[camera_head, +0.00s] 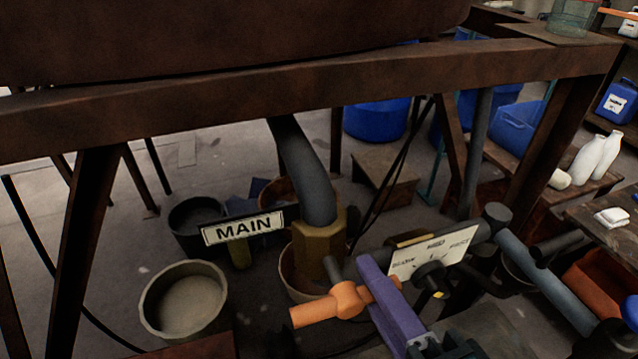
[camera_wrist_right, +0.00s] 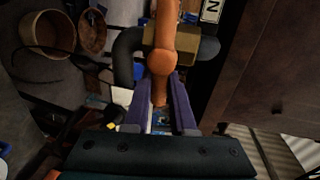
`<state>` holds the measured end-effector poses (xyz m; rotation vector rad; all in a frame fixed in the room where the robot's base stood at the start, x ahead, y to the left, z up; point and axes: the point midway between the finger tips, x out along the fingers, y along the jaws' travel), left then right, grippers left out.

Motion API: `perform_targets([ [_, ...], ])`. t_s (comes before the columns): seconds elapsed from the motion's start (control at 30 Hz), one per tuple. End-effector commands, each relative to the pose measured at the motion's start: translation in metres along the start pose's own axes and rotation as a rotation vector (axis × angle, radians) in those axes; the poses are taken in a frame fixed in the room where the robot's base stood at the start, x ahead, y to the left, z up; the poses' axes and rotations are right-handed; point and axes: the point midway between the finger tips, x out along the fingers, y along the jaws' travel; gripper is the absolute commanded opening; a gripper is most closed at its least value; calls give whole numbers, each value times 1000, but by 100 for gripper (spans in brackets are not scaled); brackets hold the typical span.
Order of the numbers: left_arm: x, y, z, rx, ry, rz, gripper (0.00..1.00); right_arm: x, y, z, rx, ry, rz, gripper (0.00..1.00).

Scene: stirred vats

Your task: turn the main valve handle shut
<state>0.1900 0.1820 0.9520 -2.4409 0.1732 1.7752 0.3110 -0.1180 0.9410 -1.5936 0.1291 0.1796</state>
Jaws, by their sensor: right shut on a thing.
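The main valve handle (camera_head: 318,311) is an orange bar with a round hub, beside a brass valve body (camera_head: 318,252) at the foot of a thick grey pipe. A white MAIN sign (camera_head: 243,228) hangs just left of the valve. My right gripper (camera_head: 379,287) has purple fingers and is shut on the near end of the handle. In the right wrist view, the handle (camera_wrist_right: 163,58) runs down between the two fingers (camera_wrist_right: 161,92), which stand on either side of it. The near finger hides part of the handle's end in the head view. My left gripper is not in view.
A white dial plate marked SLOW and FAST (camera_head: 430,254) with a black knob (camera_head: 432,277) stands close right of my right gripper. A rusty beam (camera_head: 300,88) crosses above. A pale tub (camera_head: 149,318) stands on the floor at left. White bottles (camera_head: 590,158) stand on a bench at right.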

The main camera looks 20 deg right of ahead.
Motion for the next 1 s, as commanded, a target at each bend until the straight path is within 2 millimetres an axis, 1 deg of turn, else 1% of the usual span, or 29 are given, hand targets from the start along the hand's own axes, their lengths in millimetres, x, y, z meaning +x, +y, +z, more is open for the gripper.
perform_targets([
  [0.2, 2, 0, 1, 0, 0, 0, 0, 0, 2, -1, 36, -6, 2, 0],
  [0.6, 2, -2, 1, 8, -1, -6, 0, 0, 2, 0, 42, -7, 3, 0],
  [0.63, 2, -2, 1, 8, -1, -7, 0, 0, 2, 0, 42, -7, 3, 26],
  [0.87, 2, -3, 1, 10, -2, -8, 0, 0, 2, 0, 40, -7, 2, 52],
  [0.9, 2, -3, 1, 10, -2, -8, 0, 0, 2, 0, 40, -7, 1, 53],
  [1.0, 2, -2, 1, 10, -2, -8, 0, 0, 2, 0, 40, -7, 1, 53],
])
